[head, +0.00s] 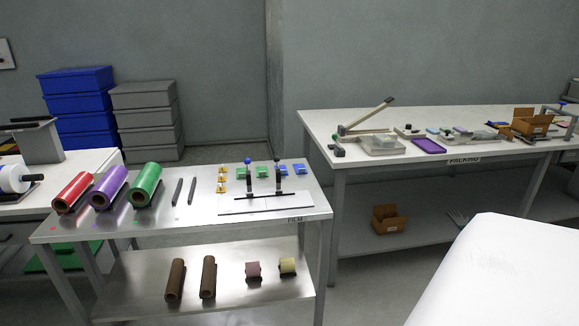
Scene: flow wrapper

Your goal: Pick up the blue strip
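I cannot tell for sure which thing is the blue strip. A small flat blue piece (433,130) lies on the packing table (400,169), above and to the left of a purple tray's right end. Small blue pieces (299,169) also sit at the back right of the film table (75,231), next to several green ones (263,171). All are too small to make out in detail. My gripper is not in view.
Red (73,192), purple (108,188) and green (146,185) rolls lie on the film table. The packing table holds a raised-lever device (366,117), clear boxes (382,144), a purple tray (428,146) and a cardboard box (532,122). Floor shows between the tables.

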